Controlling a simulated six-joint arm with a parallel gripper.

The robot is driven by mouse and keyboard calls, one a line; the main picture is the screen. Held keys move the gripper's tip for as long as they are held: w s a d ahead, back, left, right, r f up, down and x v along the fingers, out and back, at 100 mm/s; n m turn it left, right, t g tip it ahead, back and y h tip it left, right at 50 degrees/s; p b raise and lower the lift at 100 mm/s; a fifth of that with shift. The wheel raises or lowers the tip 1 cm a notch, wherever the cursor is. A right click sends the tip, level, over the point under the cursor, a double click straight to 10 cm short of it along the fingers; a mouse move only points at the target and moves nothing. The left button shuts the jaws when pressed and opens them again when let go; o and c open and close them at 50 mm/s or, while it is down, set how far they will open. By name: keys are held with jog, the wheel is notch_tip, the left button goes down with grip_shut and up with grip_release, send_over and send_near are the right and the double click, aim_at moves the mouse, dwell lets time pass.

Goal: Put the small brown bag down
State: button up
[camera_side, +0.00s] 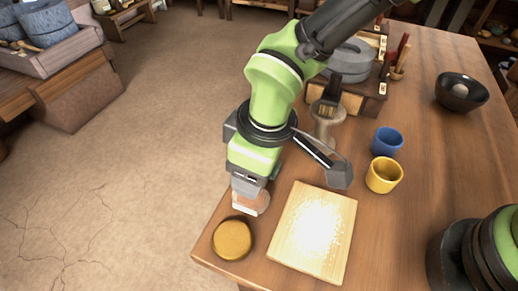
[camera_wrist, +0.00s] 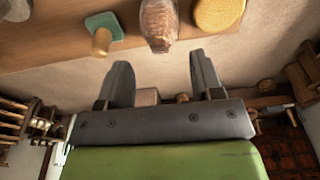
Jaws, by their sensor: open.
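The small brown bag (camera_side: 252,202) is at the table's left edge in the side view, right below my gripper (camera_side: 247,189), which partly covers it. In the wrist view, which is upside down, the bag (camera_wrist: 158,24) looks wrinkled and brown at the top of the picture and is cut off there. It appears to stand on the table. My gripper (camera_wrist: 160,66) is open, with its two dark fingers spread and nothing between them. The fingertips sit just above the bag, apart from it.
A round yellow-brown disc (camera_side: 232,240) lies in front of the bag. A pale board (camera_side: 313,232) lies to the right. A yellow cup (camera_side: 384,175), a blue cup (camera_side: 387,141) and a dark bowl (camera_side: 461,92) stand farther right. A green block with a wooden knob (camera_wrist: 103,32) is close by.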

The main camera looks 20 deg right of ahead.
jog(key=d+r+m+t+y, duration=0.15)
jog(key=d+r+m, duration=0.45)
jog(key=d+r, duration=0.95)
jog(key=s+d+r+m+t, duration=0.2)
jog(key=s+d+r+m, duration=0.1)
jog(key=s, duration=0.3)
jog(key=s+d+r+m+t, duration=0.2)
jog(key=s+d+r+m, duration=0.1)
jog(key=s+d, duration=0.3)
jog(key=shift+s+d+r+m+h, duration=0.15)
jog(key=shift+s+r+m+h, duration=0.15)
jog(key=shift+m, duration=0.2)
jog(key=shift+t, duration=0.25)
